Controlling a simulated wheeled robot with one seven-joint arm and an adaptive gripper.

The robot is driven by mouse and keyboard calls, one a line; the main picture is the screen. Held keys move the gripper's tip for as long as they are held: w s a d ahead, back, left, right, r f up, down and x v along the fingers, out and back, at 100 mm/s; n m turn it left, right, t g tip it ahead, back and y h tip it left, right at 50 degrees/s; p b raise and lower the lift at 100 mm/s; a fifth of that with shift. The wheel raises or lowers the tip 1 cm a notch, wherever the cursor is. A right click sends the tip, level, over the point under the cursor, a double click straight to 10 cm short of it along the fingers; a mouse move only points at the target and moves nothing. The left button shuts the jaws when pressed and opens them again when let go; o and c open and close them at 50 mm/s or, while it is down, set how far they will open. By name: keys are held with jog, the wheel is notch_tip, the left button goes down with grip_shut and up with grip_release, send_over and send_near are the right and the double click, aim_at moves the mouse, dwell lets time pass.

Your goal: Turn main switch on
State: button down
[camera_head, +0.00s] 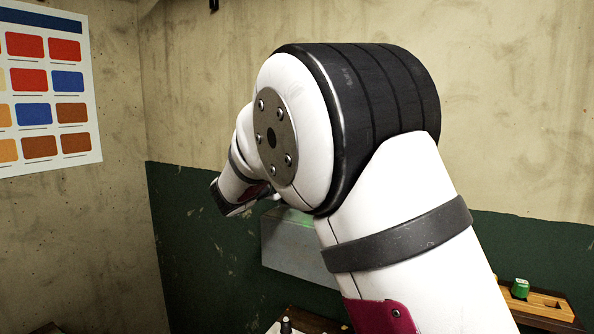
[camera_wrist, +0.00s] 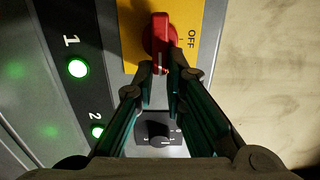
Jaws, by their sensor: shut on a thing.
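The main switch (camera_wrist: 159,36) is a red rotary knob on a yellow plate (camera_wrist: 133,28) in the wrist view. Its handle runs up and down the picture, with a pale mark at its lower end. The word OFF is printed right of the knob; no ON label is visible. My gripper (camera_wrist: 161,64) is shut on the lower end of the red handle, one finger on each side. In the head view a grey box (camera_head: 292,249) hangs on the wall behind my arm. My arm hides the switch and the gripper there.
Two lit green lamps, labelled 1 (camera_wrist: 78,69) and 2 (camera_wrist: 97,132), are left of the switch. A black knob (camera_wrist: 155,133) sits below it, between my fingers. A wooden tray (camera_head: 548,309) with a green-topped item (camera_head: 520,288) is at right. A colour chart (camera_head: 45,90) hangs at left.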

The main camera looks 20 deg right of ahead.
jog(key=shift+f, duration=0.1)
dwell(0.4)
jog(key=c, duration=1.6)
grip_release()
jog(key=shift+c, duration=0.2)
jog(key=v, duration=1.2)
jog(key=shift+w, duration=0.1)
